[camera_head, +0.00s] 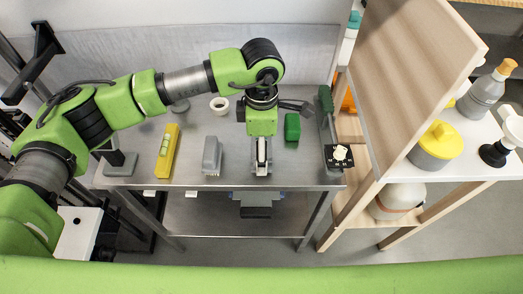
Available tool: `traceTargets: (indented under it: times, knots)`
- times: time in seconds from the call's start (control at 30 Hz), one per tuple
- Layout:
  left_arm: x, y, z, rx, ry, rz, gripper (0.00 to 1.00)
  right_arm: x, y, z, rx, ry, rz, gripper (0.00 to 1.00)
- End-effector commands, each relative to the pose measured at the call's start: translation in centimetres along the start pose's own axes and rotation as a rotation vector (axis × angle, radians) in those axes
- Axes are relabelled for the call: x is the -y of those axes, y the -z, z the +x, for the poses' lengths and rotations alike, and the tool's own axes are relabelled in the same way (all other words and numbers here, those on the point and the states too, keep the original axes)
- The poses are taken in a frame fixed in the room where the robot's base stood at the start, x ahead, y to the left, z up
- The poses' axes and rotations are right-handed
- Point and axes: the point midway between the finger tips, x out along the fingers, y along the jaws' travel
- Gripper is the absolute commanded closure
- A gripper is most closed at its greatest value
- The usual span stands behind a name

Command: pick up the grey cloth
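I cannot make out a grey cloth for certain. A small dark grey thing (294,105) lies on the metal table just right of my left wrist, partly hidden by it; its kind is unclear. A light grey block-like thing (212,155) stands left of my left gripper. My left gripper (262,171) points down over the table's front part, near its front edge. A pale strip shows between its dark fingers; I cannot tell whether it is part of the gripper or something held. My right gripper is not in view.
On the metal table (235,180) are a yellow level (167,152), a white ring (219,105), a green block (292,127) and a black stand (118,160). A wooden panel (410,75) rises at right, beside a white shelf with bottles and a yellow-lidded pot (436,146).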

Motion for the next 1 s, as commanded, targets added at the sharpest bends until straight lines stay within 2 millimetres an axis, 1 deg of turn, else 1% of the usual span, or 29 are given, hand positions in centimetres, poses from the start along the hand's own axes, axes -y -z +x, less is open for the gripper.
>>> traceTargets:
  times: [0.07, 0.17, 0.33, 0.4, 0.5, 0.6, 0.7, 0.8, 1.0]
  knots:
    - [-0.1, 0.0, -1.4, 0.001, -0.006, 0.001, 0.45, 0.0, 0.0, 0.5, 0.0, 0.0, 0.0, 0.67]
    - [1.6, 0.3, -3.1, 0.002, -0.006, 0.006, 0.45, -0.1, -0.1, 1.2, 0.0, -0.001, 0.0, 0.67]
    - [5.0, 0.9, -7.2, 0.001, -0.009, 0.006, 0.45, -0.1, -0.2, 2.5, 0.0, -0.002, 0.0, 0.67]
    - [7.0, 1.3, -7.8, 0.001, -0.006, 0.008, 0.45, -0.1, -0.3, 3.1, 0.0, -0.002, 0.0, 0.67]
    - [9.3, 1.6, -8.9, 0.001, -0.007, 0.007, 0.45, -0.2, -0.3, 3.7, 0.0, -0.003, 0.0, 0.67]
    - [11.2, 1.9, -9.8, 0.001, -0.005, 0.006, 0.45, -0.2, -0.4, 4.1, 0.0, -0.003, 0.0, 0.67]
    - [12.5, 2.2, -10.5, 0.001, -0.004, 0.003, 0.45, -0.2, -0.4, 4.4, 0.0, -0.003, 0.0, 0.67]
    - [13.3, 2.3, -10.9, 0.0, -0.003, 0.002, 0.45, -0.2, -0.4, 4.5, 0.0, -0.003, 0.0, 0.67]
    - [13.8, 2.4, -11.2, 0.0, -0.001, 0.0, 0.45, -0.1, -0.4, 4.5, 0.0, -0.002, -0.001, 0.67]
